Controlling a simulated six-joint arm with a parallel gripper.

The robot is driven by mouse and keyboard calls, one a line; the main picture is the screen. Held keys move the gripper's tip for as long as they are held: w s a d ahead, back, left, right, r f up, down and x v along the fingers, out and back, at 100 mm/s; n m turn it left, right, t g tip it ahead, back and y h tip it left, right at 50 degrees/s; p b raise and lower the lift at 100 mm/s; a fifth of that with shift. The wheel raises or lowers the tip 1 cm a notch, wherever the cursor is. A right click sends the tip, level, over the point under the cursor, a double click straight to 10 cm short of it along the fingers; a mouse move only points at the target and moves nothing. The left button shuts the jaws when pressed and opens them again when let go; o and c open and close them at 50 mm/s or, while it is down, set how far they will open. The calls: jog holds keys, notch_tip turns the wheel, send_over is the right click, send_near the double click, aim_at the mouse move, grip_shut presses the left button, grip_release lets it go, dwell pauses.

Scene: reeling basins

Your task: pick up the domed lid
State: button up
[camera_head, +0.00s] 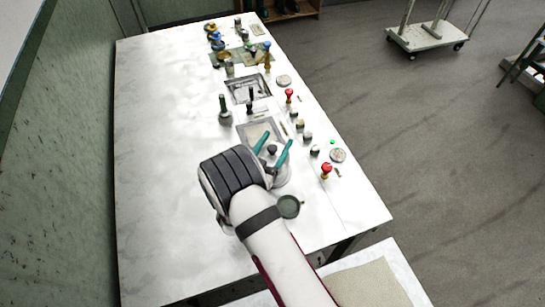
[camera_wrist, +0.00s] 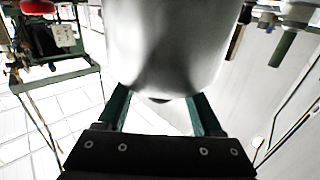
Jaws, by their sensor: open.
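My gripper (camera_head: 275,142) is over the near part of the white table, its two teal fingers spread and empty. A dark round knob (camera_head: 272,150) shows between the fingers, with a shiny grey metal surface (camera_head: 283,179) partly hidden beneath my gripper. I take these for the domed lid. In the wrist view, a large smooth silver body (camera_wrist: 165,50) fills the top middle beyond my gripper (camera_wrist: 158,95). A dark tip shows at its lower edge between the fingers. I cannot tell whether the fingers touch it.
A dark green cup (camera_head: 289,206) stands close to my gripper. A basin (camera_head: 248,88) and several bottles lie farther back. The table's left side (camera_head: 160,150) is clear.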

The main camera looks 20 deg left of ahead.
jog(key=shift+w, duration=0.75)
grip_shut()
jog(key=shift+r, duration=0.1)
